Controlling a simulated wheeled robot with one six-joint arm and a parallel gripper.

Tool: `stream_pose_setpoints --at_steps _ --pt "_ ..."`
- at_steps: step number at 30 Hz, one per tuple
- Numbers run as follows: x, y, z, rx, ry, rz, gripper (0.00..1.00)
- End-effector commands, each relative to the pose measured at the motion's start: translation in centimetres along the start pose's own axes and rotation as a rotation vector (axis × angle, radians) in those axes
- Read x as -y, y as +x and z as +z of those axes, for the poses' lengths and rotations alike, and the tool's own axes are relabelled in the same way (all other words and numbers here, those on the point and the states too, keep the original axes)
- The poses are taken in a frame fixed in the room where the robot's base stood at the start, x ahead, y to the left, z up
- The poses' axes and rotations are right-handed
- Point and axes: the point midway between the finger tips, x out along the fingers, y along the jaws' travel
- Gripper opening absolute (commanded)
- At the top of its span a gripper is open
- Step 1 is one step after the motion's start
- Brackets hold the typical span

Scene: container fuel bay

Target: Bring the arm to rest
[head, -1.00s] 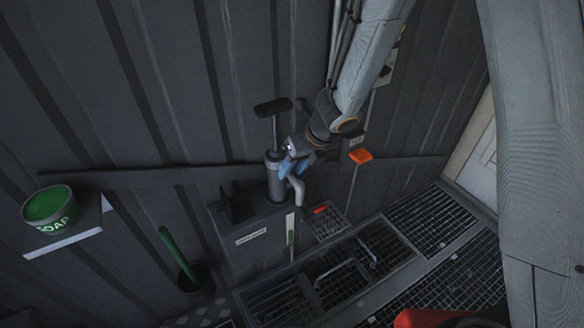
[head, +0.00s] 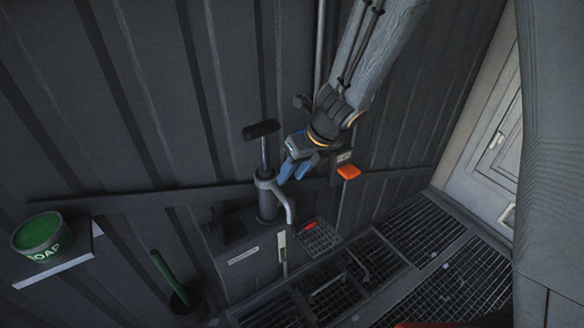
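My gripper (head: 293,178) hangs from my grey arm in the upper middle of the head view. Its two blue fingers point down and stand apart, with nothing seen between them. They are just right of the grey hand pump (head: 267,202), over its bent spout. The pump's black T-handle (head: 262,130) is raised on its rod, left of my wrist. I cannot tell how deep the gap between fingers and pump is.
A ribbed dark wall (head: 140,120) stands close behind my arm. An orange tab (head: 348,171) sticks out right of the gripper. A soap tub (head: 40,236) sits on a shelf at left. Floor gratings (head: 410,235) lie below, and a pale door (head: 490,150) is at right.

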Motion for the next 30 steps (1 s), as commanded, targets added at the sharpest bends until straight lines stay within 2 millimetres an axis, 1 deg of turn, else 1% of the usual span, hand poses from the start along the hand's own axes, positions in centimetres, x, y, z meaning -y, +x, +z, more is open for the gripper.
stream_pose_setpoints --at_steps 5,7,8,11,14,15,17,18,20,21,23,24,26,27,29,30 --pt "0.1 0.0 0.0 0.003 0.009 -0.002 0.35" --pt "0.5 -0.2 0.2 0.016 0.056 -0.012 0.35" --pt "0.8 -0.3 0.3 0.026 0.091 -0.019 0.35" --pt "2.6 -1.0 0.8 0.079 0.291 -0.06 0.35" --pt "5.2 -2.2 1.0 0.154 0.588 -0.112 0.35" --pt "6.4 -2.8 0.8 0.187 0.718 -0.133 0.35" --pt "8.1 -3.7 0.4 0.234 0.912 -0.163 0.35" --pt "9.1 -4.3 -0.1 0.265 1.042 -0.18 0.35" --pt "10.6 -5.2 -1.0 0.311 1.236 -0.206 0.35" --pt "11.6 -5.7 -1.7 0.341 1.367 -0.221 0.35" --pt "12.8 -6.5 -3.0 0.384 1.561 -0.242 0.35" --pt "13.6 -7.0 -4.0 0.413 1.692 -0.255 0.35" --pt "14.4 -7.7 -5.7 0.452 1.886 -0.272 0.35" --pt "14.9 -8.2 -6.8 0.48 2.017 -0.283 0.35" --pt "15.4 -8.7 -8.6 0.517 2.216 -0.297 0.35" --pt "15.5 -9.1 -9.8 0.542 2.347 -0.305 0.35"
